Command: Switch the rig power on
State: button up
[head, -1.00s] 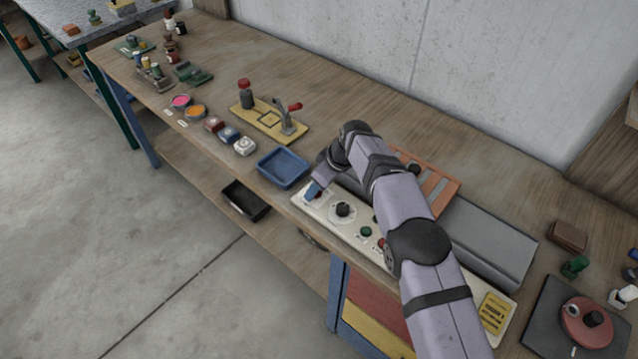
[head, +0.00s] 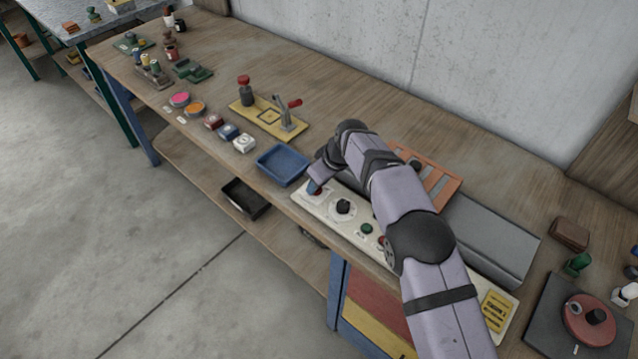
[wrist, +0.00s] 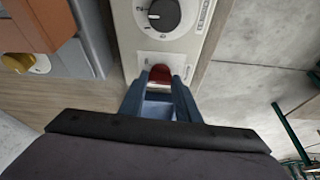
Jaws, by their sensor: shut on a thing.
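The rig's control panel (head: 330,217) is a long cream box along the front edge of the bench. A red power switch (wrist: 160,74) sits at its left end, beside a black dial knob (head: 343,207). The knob also shows in the wrist view (wrist: 163,14). My gripper (wrist: 160,84) has its blue fingers closed around the red switch, one on each side. In the head view my gripper (head: 315,188) reaches down to the panel's left end, and the switch is mostly hidden there. The switch's exact position, on or off, cannot be told.
A blue tray (head: 282,166) lies just left of the panel. A green button (head: 366,229) and a red button (head: 381,243) sit further along it. A grey housing (head: 495,237) and an orange slatted rack (head: 441,187) stand behind.

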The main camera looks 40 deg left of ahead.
jog(key=m, duration=0.2)
jog(key=m+t+b, duration=0.1)
jog(key=m, duration=0.1)
jog(key=m+t, duration=0.1)
jog(key=m, duration=0.1)
jog(key=shift+s+a+h+b, duration=0.1)
jog(key=shift+s+h+b, duration=0.15)
jog(key=shift+h+b, duration=0.15)
dwell(0.3)
jog(key=o, duration=1)
jog(key=shift+o, duration=0.2)
jog(key=shift+r, duration=0.15)
jog(key=b+v, duration=0.2)
jog(key=v, duration=0.5)
jog(key=shift+b, duration=0.4)
jog(key=shift+s, duration=0.15)
